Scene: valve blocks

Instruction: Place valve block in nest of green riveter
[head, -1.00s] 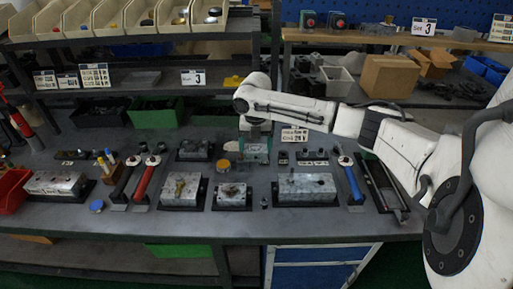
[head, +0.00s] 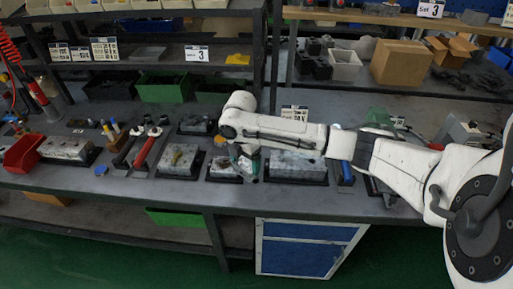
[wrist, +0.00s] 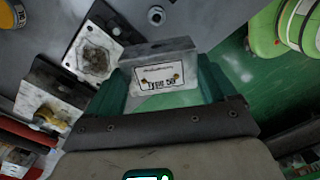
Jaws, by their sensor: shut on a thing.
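My gripper (wrist: 163,88) is shut on a grey valve block (wrist: 158,62), with one green finger on each side. The block has a printed white label facing the wrist camera. In the head view my gripper (head: 246,168) hangs over the front part of the bench, and the arm partly hides the held block. A green machine part (head: 381,118) shows behind my arm at the right of the head view; I cannot tell whether it is the green riveter. No nest is clearly visible there.
Other metal blocks stand on dark plates on the bench, including one at centre left (head: 180,159) and a long one (head: 296,165) beside my gripper. A red bin (head: 24,152) stands at far left. Green floor lies past the bench's front edge.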

